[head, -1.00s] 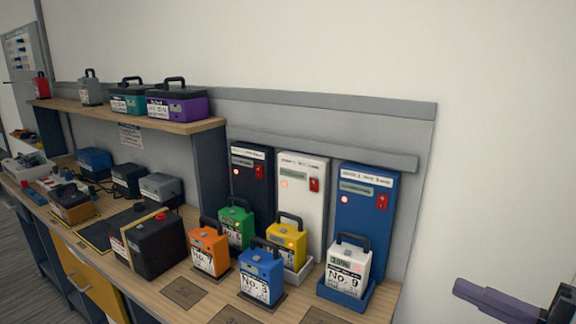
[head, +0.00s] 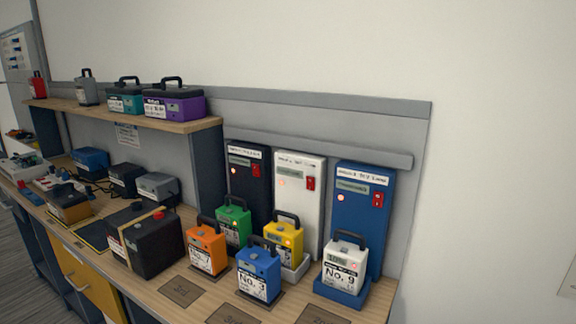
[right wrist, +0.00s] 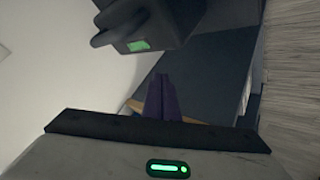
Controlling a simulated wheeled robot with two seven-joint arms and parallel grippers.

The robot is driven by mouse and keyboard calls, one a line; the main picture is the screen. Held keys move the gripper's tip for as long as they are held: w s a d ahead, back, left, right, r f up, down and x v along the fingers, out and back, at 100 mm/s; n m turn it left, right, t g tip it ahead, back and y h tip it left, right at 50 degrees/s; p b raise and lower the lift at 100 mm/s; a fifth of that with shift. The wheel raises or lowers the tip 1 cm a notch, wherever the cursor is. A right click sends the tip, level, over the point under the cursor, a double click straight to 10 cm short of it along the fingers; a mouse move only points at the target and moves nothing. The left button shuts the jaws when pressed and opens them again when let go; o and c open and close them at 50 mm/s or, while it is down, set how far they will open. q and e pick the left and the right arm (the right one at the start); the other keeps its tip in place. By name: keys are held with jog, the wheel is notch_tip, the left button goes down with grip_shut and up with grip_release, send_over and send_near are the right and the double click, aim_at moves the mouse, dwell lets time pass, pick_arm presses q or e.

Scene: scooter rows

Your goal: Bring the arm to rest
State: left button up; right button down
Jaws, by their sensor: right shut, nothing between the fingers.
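My right gripper (right wrist: 162,97) shows in the right wrist view as two dark purple fingers held together, with nothing between them. It is out of the head view. My left gripper shows in neither view. In the head view the white No. 9 battery (head: 345,266) sits in a blue dock at the right end of the bench.
Black, white and blue charger towers (head: 362,217) stand behind the batteries. A large black battery (head: 148,243) and smaller units are further left on the wooden bench (head: 150,286). A shelf (head: 160,122) above holds several more. The area right of the bench looks clear.

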jog(key=s+a+f+m+g+y, duration=0.1)
jog(key=s+a+f+g, duration=0.15)
jog(key=s+a, duration=0.3)
jog(key=s+a+f+m+g+y, duration=0.1)
jog(key=s+a+m+g, duration=0.15)
jog(key=s+a, duration=0.3)
jog(key=w+a+f+t+y, duration=0.1)
jog(key=w+a+f+t, duration=0.1)
jog(key=f, duration=0.4)
jog(key=w+a+f+t+y, duration=0.1)
jog(key=w+a+f+t, duration=0.1)
jog(key=f, duration=0.4)
jog(key=shift+a+n, duration=0.45)
jog(key=shift+a, duration=0.05)
